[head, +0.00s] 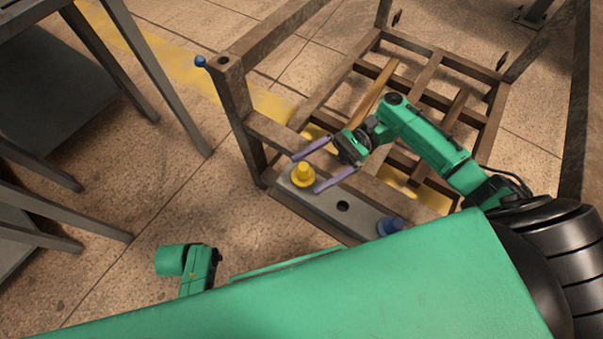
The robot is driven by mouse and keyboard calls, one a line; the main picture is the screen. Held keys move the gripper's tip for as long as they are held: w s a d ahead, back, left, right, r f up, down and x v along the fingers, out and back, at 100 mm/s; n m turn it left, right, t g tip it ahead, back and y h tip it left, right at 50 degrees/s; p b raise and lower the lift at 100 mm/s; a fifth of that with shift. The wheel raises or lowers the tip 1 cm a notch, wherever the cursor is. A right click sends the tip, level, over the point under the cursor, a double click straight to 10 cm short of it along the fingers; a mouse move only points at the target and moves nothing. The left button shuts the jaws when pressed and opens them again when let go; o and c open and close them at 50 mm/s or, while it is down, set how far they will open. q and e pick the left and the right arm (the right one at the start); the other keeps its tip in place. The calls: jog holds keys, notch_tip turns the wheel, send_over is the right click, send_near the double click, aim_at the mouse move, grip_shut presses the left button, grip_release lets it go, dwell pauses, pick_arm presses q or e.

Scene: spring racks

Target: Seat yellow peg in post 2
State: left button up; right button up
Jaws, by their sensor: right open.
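The yellow peg (302,177) stands upright at the left end of a grey plate (363,220) on the near side of a brown metal rack (262,130). My right gripper (307,173) is open, with one purple finger on each side of the peg in the picture. A gap shows between the fingers and the peg; I cannot tell their height relative to it. The near left post (233,98) has a dark hole in its top and a blue knob (200,61) at its side. No post numbers are readable. My left gripper is not in view.
The plate also has an empty dark hole (343,206) and a blue peg (390,226) at its right end. Grey tables (60,80) stand at the left. Bare floor lies between them and the rack.

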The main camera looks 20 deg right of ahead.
aim_at(292, 189)
jog(key=x, duration=0.6)
jog(key=shift+w+f, duration=0.1)
jog(key=shift+f, duration=0.1)
grip_shut()
